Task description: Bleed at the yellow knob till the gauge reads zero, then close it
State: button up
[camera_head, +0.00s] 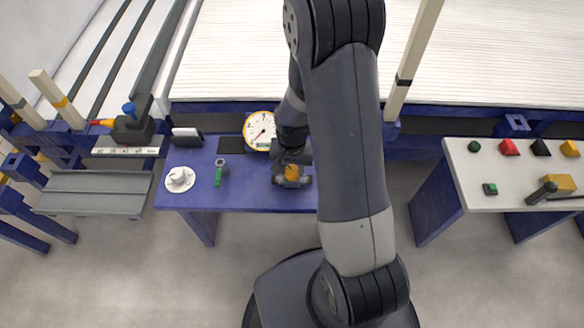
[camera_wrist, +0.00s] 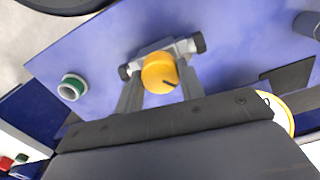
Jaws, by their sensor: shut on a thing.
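The yellow knob (camera_wrist: 160,72) sits on a grey valve body with dark ends, on the blue bench. It also shows in the head view (camera_head: 291,171). My gripper (camera_wrist: 158,80) is shut on the knob, one finger on each side. A dark line marks the knob's face. The round white gauge (camera_head: 260,131) with a yellow rim stands behind and to the left of the knob in the head view. Its needle points toward the lower left, but the numbers are too small to read. Only the gauge's edge shows in the wrist view (camera_wrist: 285,112).
On the blue bench (camera_head: 245,192) are a white dial (camera_head: 179,179) and a green-handled valve (camera_head: 220,171). A side table (camera_head: 510,205) with coloured knobs stands at the right. A lever stand (camera_head: 133,125) is at the left. The bench's front edge is clear.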

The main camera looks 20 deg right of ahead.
aim_at(292, 170)
jog(key=m, duration=0.3)
jog(key=shift+m, duration=0.4)
jog(key=shift+m+b, duration=0.3)
jog(key=shift+m, duration=1.5)
jog(key=o, duration=1)
notch_tip(292, 170, up, 11)
jog(key=p, duration=0.2)
jog(key=shift+f, duration=0.2)
